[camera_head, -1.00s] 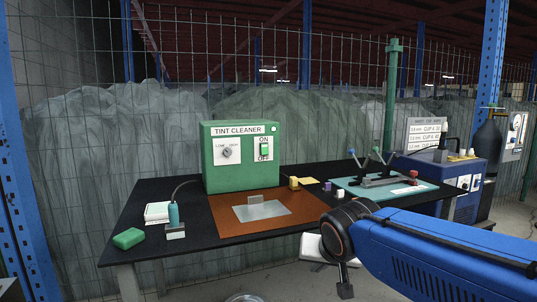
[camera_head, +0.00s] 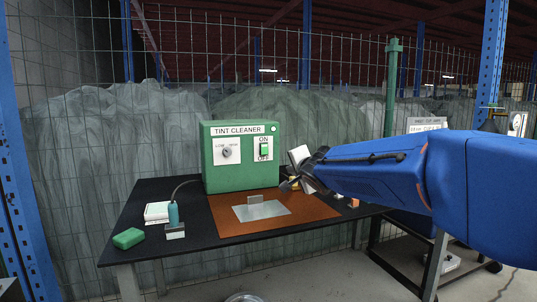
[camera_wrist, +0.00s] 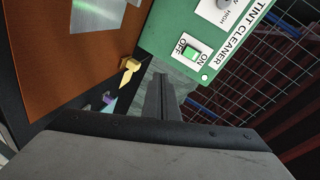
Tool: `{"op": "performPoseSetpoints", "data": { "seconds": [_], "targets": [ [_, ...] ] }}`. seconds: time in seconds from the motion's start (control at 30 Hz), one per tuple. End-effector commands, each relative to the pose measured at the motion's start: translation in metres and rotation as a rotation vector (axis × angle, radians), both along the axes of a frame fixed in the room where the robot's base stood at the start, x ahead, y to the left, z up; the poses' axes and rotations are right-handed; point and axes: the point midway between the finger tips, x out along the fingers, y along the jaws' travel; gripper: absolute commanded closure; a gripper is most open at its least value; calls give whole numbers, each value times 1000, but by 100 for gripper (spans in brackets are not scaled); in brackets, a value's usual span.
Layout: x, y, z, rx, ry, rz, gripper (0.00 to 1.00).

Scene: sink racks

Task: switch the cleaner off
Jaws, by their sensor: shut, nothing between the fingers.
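The tint cleaner (camera_head: 215,175) is a green box at the back of the black table. Its ON/OFF rocker switch (camera_head: 264,149) is green on a white plate, with ON above and OFF below. The switch also shows in the wrist view (camera_wrist: 192,52), turned on its side. A LOW–HIGH knob (camera_head: 227,152) sits left of it. A small pale round lamp (camera_head: 274,128) is at the upper right corner. My gripper (camera_wrist: 162,88) is shut and empty, to the right of the cleaner and apart from the switch; in the head view its fingertips are hard to make out.
An orange-brown mat (camera_head: 228,226) with a grey metal plate (camera_head: 262,210) lies before the cleaner. A yellow piece (camera_wrist: 129,64) lies near my gripper. Wire fencing runs behind.

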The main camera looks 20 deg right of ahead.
Motion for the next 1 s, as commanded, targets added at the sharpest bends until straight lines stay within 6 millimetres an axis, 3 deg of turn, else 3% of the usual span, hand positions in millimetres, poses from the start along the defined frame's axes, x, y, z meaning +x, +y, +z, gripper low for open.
{"op": "performPoseSetpoints", "data": {
  "seconds": [0.2, 0.4, 1.0],
  "targets": [
    [43, 1, 21, 178, -105, 33, 100],
    [64, 4, 31, 288, -149, 65, 100],
    [73, 5, 33, 325, -160, 77, 100]
  ]
}}
